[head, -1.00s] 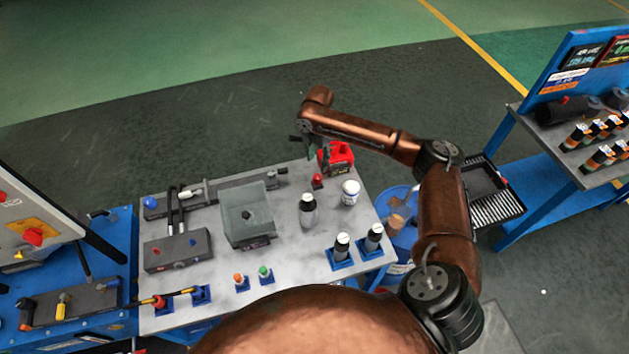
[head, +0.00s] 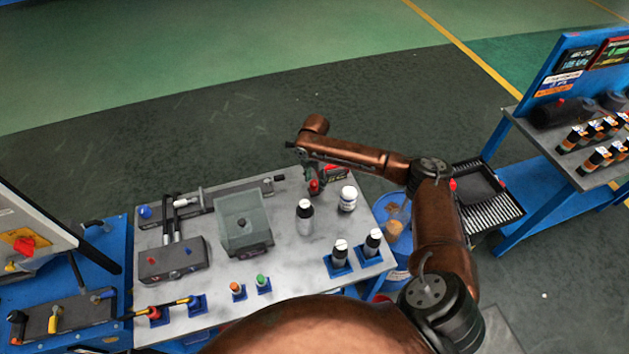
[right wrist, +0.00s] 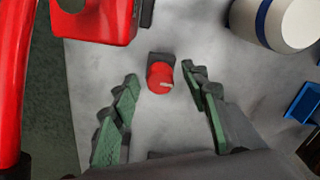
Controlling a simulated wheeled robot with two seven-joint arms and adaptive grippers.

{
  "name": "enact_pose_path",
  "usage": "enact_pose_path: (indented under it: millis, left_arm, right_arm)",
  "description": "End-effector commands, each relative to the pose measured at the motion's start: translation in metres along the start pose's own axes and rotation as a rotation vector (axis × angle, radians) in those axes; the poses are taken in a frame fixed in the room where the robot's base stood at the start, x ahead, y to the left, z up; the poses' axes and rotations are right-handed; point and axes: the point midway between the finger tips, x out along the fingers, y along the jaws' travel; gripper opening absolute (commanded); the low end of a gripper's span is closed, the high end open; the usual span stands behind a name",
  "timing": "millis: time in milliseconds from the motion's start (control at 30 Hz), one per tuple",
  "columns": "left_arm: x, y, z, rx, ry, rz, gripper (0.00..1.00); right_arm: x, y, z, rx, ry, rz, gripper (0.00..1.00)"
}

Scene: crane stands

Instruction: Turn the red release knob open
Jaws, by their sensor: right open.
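The red release knob (head: 314,187) stands near the back right edge of the grey tabletop (head: 285,210). In the right wrist view the knob (right wrist: 160,76) is a short red cylinder with a small pale mark, on a dark base. My right gripper (right wrist: 160,90) is open, its green-padded fingers on either side of the knob with gaps to both. I cannot tell whether its tips are down level with the knob. In the head view the gripper (head: 308,176) is small and dark, right by the knob. My left gripper is out of view.
A red box (head: 337,173) stands just behind the knob, partly hidden by my arm. A clear-covered box (head: 243,221) is further left.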

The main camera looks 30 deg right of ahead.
Motion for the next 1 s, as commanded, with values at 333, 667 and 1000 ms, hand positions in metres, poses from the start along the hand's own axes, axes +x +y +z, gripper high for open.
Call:
enact_pose_path:
  millis: [333, 667, 1000]
  left_arm:
    - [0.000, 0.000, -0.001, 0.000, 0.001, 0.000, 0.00]
    - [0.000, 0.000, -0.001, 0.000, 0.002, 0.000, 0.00]
    - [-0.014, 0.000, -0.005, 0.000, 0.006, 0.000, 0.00]
  right_arm:
    - [0.000, 0.000, 0.000, 0.000, 0.000, 0.000, 0.21]
    - [0.000, 0.000, 0.000, 0.000, 0.001, 0.000, 0.00]
    - [-0.003, 0.000, -0.001, 0.058, 0.002, -0.001, 0.00]
